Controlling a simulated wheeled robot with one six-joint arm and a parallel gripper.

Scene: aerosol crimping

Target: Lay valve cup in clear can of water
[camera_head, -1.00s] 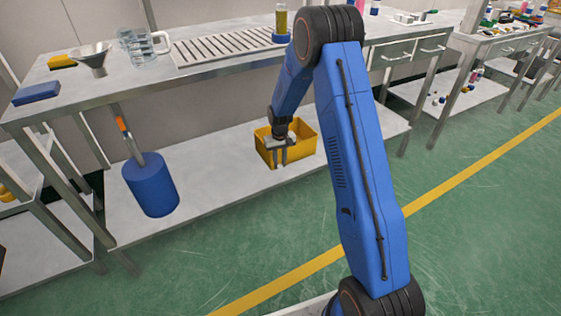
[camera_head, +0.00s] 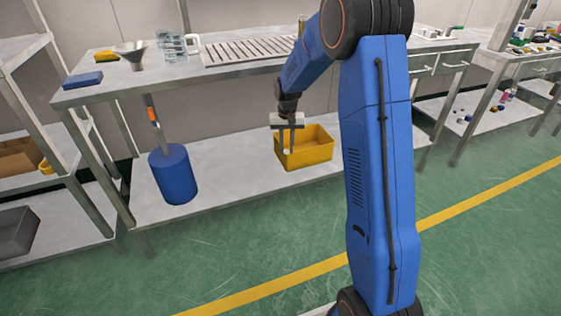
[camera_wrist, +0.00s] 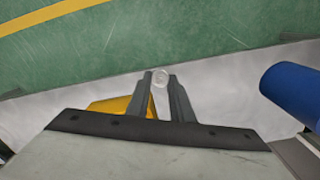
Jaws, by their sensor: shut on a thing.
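My gripper (camera_head: 287,150) is shut on a small pale round piece, which looks like the valve cup (camera_wrist: 160,78). The wrist view shows it between the two fingertips. In the head view my gripper points down at the left part of the yellow bin (camera_head: 308,160) on the lower shelf, its fingers overlapping the bin's rim in the picture. The bin also shows behind the fingers in the wrist view (camera_wrist: 112,106). A slim yellowish cylinder (camera_head: 302,22) on the bench top is mostly hidden by my arm.
A blue cylinder with a handle (camera_head: 174,174) stands left on the lower shelf. The shelf between it and the bin is clear.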

